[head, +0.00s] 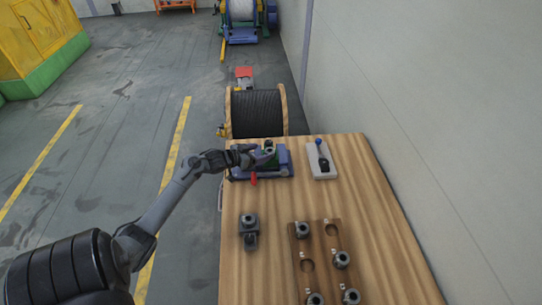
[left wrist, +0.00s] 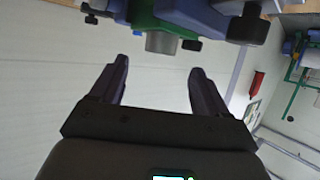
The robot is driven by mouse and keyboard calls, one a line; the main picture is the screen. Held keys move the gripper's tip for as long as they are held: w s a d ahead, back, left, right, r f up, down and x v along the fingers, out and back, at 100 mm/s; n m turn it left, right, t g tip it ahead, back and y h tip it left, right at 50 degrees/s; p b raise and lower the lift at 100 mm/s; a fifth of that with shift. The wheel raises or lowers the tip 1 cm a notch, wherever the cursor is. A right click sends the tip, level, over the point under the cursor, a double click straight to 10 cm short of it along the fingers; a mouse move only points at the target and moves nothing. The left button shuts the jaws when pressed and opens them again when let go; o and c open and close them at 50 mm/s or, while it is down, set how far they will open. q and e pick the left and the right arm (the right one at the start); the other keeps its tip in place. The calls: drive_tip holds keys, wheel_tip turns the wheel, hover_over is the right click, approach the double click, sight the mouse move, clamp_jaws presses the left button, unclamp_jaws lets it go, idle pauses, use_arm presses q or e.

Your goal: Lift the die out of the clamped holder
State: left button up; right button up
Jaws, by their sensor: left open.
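The clamped holder (head: 285,170) is a blue base with a green block (head: 270,158) and a red handle (head: 254,179), at the far left of the wooden table. The die (left wrist: 161,42) is a short grey metal cylinder sticking out of the green block (left wrist: 165,14) in the left wrist view. My left gripper (left wrist: 160,72) is open and empty there. Its two fingertips point toward the holder, one to each side of the die's line, with a gap in the picture to the die. In the head view my left gripper (head: 258,154) is at the holder and partly covers it. My right gripper is not in view.
A wooden rack (head: 325,238) with several grey dies stands nearer on the table. A small dark grey fixture (head: 249,230) is left of it. A pale block with a blue-knobbed lever (head: 320,160) is right of the holder. A cable spool (head: 257,113) stands behind the table.

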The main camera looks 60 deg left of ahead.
sight(268, 151)
use_arm(q)
drive_tip(key=shift+f+b+x, duration=0.15)
drive_tip(key=shift+x, duration=1.2)
drive_tip(key=shift+f+b+x, duration=0.15)
drive_tip(key=shift+x, duration=1.2)
drive_tip(key=shift+s, duration=0.2)
drive_tip(key=c, duration=1.4)
drive_tip(key=shift+r, duration=0.1)
clamp_jaws()
drive_tip(key=shift+r, duration=0.1)
